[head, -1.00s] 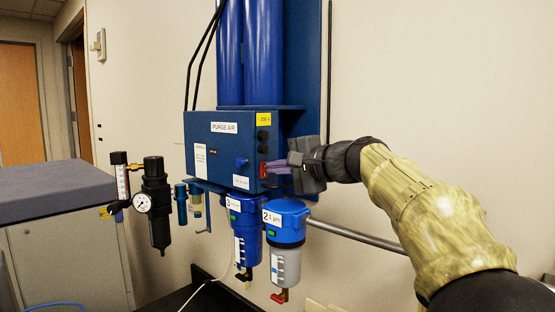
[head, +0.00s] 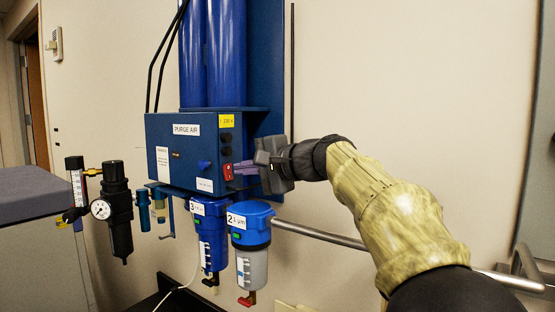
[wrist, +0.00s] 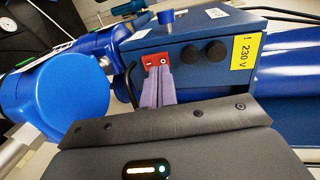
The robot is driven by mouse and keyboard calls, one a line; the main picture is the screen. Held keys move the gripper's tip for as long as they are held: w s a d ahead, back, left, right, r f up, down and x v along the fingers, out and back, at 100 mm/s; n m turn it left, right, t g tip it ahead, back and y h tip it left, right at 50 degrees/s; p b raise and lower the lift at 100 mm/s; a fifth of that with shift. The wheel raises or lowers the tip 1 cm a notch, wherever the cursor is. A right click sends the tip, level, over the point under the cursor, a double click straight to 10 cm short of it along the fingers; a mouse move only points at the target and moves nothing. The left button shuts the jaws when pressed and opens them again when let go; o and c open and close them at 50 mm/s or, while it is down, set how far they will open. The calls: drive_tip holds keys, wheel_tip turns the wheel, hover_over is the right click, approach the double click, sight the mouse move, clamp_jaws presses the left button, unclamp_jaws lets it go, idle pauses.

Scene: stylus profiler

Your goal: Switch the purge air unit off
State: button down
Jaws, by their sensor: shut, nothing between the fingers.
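The purge air unit (head: 165,150) is a blue box on a blue wall panel, with a "PURGE AIR" label on its front. Its red rocker switch (head: 228,172) is on the side face, below two black round knobs. In the wrist view the red switch (wrist: 156,61) is right at the fingertips, partly covered by them. My gripper (head: 236,169) is shut and empty, its purple fingers pointing left at the switch. In the wrist view the gripper (wrist: 158,72) tips appear to touch or nearly touch the switch; contact cannot be told for sure.
Two blue filter bowls (head: 251,222) hang below the box, with a grey pipe (head: 320,236) running right. A black regulator with a gauge (head: 101,209) is at the left. Blue cylinders (head: 226,55) stand above the box.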

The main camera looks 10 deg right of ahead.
drive_tip(key=r+b+v, duration=0.2)
drive_tip(key=v, duration=1)
drive_tip(key=shift+r, duration=0.25)
